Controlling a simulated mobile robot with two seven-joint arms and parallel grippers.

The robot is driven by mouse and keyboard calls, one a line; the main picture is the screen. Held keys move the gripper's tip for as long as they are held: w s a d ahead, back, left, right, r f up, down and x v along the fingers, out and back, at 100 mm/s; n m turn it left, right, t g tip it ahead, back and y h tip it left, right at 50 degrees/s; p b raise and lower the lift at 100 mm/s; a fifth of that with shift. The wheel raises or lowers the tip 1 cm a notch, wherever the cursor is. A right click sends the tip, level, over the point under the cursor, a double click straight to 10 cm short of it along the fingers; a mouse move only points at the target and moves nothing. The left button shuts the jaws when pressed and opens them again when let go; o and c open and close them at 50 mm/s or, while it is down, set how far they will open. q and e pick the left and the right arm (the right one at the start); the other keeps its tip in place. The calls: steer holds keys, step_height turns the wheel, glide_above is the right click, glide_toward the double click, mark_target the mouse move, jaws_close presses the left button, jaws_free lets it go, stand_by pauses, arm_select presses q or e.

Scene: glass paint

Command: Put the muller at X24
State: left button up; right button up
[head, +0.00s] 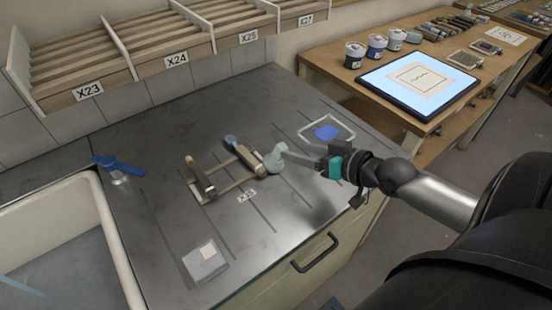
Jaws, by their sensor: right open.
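A pale greenish glass piece with a rounded knob, which looks like the muller (273,161), is on the grey worktop at the right end of a small wooden rack (238,181). My right gripper (291,154) reaches in from the right with its fingers close around or beside this piece. It is open; whether the fingers touch the glass I cannot tell. The X24 label (176,59) is on the front of a slatted wooden shelf bay at the back, between X23 (88,91) and X25 (248,37). The X24 bay looks empty. My left gripper is not in view.
A sink (70,190) is at the left, with a blue-handled item (118,166) by its rim. A clear tray with a blue patch (327,132) lies behind my right gripper. A wooden bench at the right holds a lit panel (375,82) and jars. The worktop's left middle is clear.

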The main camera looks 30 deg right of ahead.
mark_target(286, 148)
steer(key=shift+b+x, duration=0.35)
steer(key=shift+x, duration=2)
steer(key=shift+b+x, duration=0.4)
steer(key=shift+x, duration=2.25)
steer(key=shift+r, duration=0.15)
jaws_close()
